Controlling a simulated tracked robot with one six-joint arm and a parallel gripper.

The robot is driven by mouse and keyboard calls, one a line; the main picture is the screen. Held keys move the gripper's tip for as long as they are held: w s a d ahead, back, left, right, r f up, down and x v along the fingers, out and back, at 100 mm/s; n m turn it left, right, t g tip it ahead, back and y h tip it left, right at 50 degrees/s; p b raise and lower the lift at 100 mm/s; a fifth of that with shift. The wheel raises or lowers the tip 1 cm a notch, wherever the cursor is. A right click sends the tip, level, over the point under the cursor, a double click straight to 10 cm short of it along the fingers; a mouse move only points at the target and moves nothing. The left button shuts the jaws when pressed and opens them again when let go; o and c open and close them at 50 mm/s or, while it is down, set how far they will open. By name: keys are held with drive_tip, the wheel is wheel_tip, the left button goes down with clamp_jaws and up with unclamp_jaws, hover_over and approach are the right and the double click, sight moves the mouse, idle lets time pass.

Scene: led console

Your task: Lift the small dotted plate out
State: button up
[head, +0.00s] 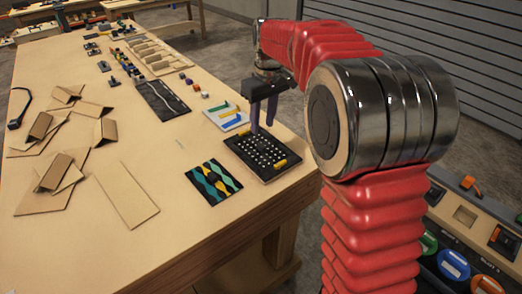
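The small dotted plate (258,154) is dark with rows of white dots. It lies in a flat black console (241,158) near the right edge of the wooden table, with a yellow piece (281,163) at its lower right and another yellow piece (243,136) at the upper left. My gripper (263,129) points down over the far side of the console. Its two purple-grey fingers are apart, with nothing visible between them. I cannot tell whether the fingertips touch the console.
A teal, black and yellow patterned panel (213,183) lies left of the console. A white board with coloured bars (227,118) lies behind it. Folded cardboard pieces (68,150) cover the table's left. The front middle of the table (170,245) is clear. Coloured bins (453,264) stand lower right.

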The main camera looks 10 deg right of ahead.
sight(261, 145)
drive_tip(key=shift+w+f, duration=0.15)
drive_tip(key=shift+f, duration=1.25)
drive_tip(key=shift+w+a+f, duration=0.1)
drive_tip(key=shift+f, duration=2.5)
clamp_jaws()
